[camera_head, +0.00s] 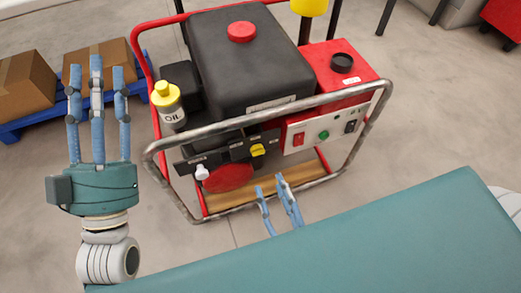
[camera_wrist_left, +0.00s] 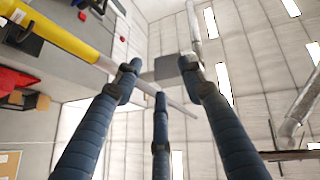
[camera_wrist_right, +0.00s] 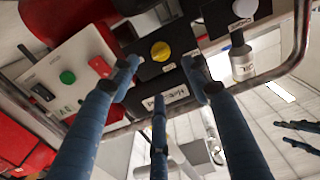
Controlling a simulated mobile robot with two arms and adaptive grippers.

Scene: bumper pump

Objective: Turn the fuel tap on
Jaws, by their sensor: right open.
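The generator's dark front panel carries a yellow knob (camera_head: 258,150), which looks like the fuel tap. It also shows in the right wrist view (camera_wrist_right: 161,50); its label is too small to read. My right gripper (camera_head: 274,190) is open and empty, just in front of and below the knob, with its fingers pointing up toward the panel. The fingers look apart from the knob. The rest of that hand is hidden behind my teal arm. My left gripper (camera_head: 97,72) is open and empty, raised left of the generator and clear of it.
A grey tubular bar (camera_head: 270,118) of the frame crosses above the knob. Beside it are a white knob (camera_head: 202,173), a red round cover (camera_head: 228,178) and a control box with a green button (camera_head: 323,135). An oil bottle (camera_head: 169,110) stands left. Cardboard boxes (camera_head: 22,85) sit on a blue pallet.

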